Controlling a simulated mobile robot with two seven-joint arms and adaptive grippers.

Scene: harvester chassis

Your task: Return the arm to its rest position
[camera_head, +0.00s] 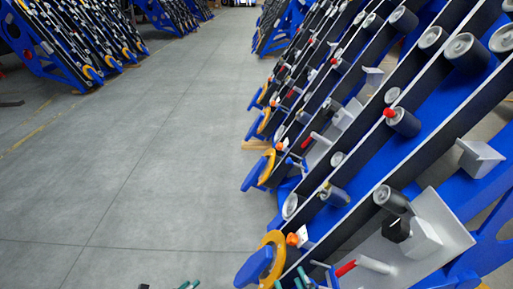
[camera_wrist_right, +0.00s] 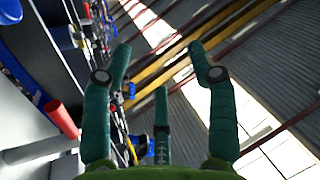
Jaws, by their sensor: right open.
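My right gripper (camera_head: 304,279) shows only as dark green fingertips at the bottom edge of the head view, beside the lower end of the nearest chassis. In the right wrist view my right gripper (camera_wrist_right: 158,55) has its green fingers spread wide with nothing between them. Small green tips (camera_head: 190,285) also show at the bottom edge of the head view, left of the chassis; they may be my left gripper, mostly cut off. My arms are otherwise hidden.
The nearest blue and black harvester chassis (camera_head: 370,160) fills the right side, with grey rollers, a red-tipped rod (camera_head: 347,268) and a yellow ring (camera_head: 272,256). The grey floor (camera_head: 150,160) is clear. More chassis (camera_head: 60,40) stand at the far left.

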